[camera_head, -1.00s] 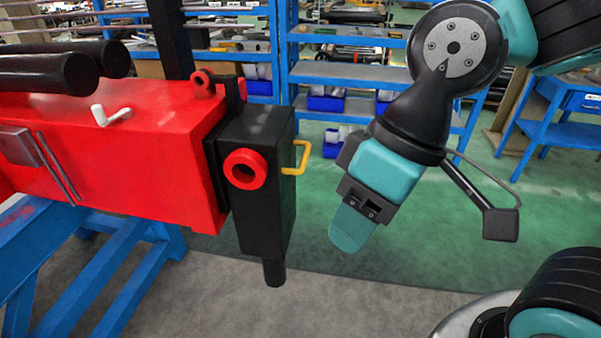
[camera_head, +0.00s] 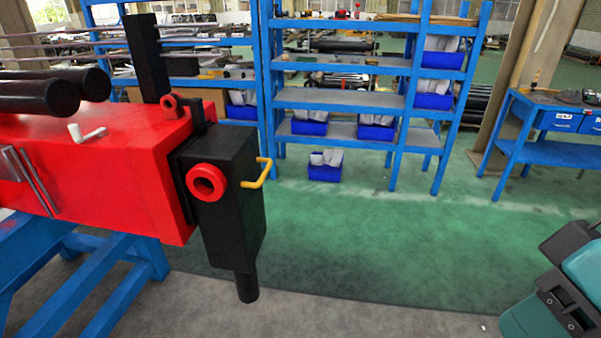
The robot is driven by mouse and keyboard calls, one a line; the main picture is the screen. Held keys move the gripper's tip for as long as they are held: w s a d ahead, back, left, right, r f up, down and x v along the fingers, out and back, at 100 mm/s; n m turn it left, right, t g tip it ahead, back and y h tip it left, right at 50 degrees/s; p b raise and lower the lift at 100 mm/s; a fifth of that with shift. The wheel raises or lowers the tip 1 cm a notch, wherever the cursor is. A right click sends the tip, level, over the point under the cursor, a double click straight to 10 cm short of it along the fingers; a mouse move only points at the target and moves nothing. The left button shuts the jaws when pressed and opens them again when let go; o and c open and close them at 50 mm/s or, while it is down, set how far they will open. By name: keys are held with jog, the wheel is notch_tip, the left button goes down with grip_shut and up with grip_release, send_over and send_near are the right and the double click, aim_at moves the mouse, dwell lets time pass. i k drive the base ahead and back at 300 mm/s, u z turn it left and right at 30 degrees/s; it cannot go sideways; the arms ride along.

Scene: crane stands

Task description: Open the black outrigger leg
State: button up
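The black outrigger leg (camera_head: 228,205) is an upright box at the right end of the red crane beam (camera_head: 118,170). A yellow handle (camera_head: 262,174) sticks out from its right side, and a red ring (camera_head: 207,182) is on its front face. A round black foot (camera_head: 247,287) hangs from its bottom, above the floor. My gripper (camera_head: 545,318) is at the lower right edge, well apart from the leg and handle. It is partly cut off by the frame, and its fingertips cannot be made out as open or shut.
Blue stands (camera_head: 125,262) carry the red beam at the left. A blue shelf with bins (camera_head: 340,98) stands behind, and a blue workbench (camera_head: 540,150) is at the right. The green floor (camera_head: 370,240) between leg and gripper is clear.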

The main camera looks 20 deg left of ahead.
aim_at(218, 178)
jog(key=u, duration=0.1)
jog(key=i, duration=1)
jog(key=u, duration=0.75)
